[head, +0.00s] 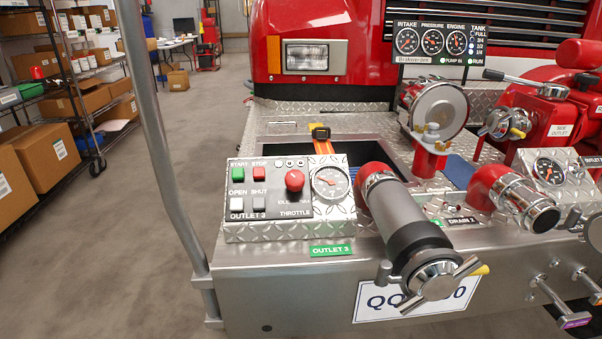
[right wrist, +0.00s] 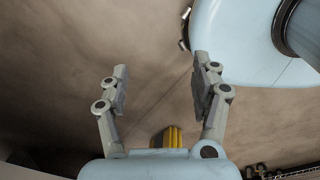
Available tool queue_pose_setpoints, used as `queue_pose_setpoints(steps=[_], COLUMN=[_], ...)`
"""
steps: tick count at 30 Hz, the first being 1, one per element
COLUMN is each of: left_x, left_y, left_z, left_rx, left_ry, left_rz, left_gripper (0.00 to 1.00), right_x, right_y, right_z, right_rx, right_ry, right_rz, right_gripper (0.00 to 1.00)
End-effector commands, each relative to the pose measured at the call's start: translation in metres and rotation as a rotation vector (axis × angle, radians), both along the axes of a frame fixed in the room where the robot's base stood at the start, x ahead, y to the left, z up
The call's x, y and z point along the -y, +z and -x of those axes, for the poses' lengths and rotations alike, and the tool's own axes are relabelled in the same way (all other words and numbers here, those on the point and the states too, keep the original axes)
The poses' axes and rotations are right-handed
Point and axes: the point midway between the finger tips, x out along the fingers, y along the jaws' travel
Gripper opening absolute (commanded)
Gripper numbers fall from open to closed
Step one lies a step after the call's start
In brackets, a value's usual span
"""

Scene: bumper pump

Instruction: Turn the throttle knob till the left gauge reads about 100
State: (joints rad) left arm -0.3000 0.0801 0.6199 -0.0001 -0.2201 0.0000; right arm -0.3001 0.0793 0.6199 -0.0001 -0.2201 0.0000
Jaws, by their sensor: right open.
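The red throttle knob (head: 294,180) sits on the black part of the control panel (head: 240,235), above the word THROTTLE. Just right of it on the same panel is a round white-faced gauge (head: 331,181); its reading is too small to tell. Three more gauges, the left one marked INTAKE (head: 407,41), sit on a black board at the top right; their needles are too small to read. My right gripper (right wrist: 161,85) is open and empty in the right wrist view, above a brown floor, away from the panel. Neither gripper shows in the head view.
A large grey outlet pipe with a red collar (head: 400,225) sticks out right of the panel. A steel rail (head: 165,130) rises at its left. Shelves with boxes (head: 40,150) stand far left. A pale blue rounded body (right wrist: 250,40) lies close to my right gripper.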

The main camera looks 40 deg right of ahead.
Motion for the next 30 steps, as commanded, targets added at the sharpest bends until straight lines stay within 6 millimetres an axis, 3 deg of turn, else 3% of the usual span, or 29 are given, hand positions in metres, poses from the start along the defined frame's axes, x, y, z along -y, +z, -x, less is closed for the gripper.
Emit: queue_pose_setpoints(steps=[24,26,28,29,30], left_x=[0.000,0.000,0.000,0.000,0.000], left_y=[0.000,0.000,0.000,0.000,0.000], left_z=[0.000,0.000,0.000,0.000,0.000], left_rx=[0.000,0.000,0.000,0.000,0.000], left_ry=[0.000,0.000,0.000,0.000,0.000], left_rz=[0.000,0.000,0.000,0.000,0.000], left_gripper=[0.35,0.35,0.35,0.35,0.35], right_x=[0.003,0.001,-0.008,-0.013,-0.020], right_y=[0.000,0.002,0.008,0.013,0.022], right_z=[-0.002,-0.014,-0.046,-0.067,-0.100], right_rx=[0.003,0.030,0.097,0.140,0.214], right_ry=[0.001,0.004,0.013,0.019,0.028], right_rz=[0.003,-0.002,-0.017,-0.026,-0.039], right_gripper=[0.64,0.64,0.64,0.64,0.64])
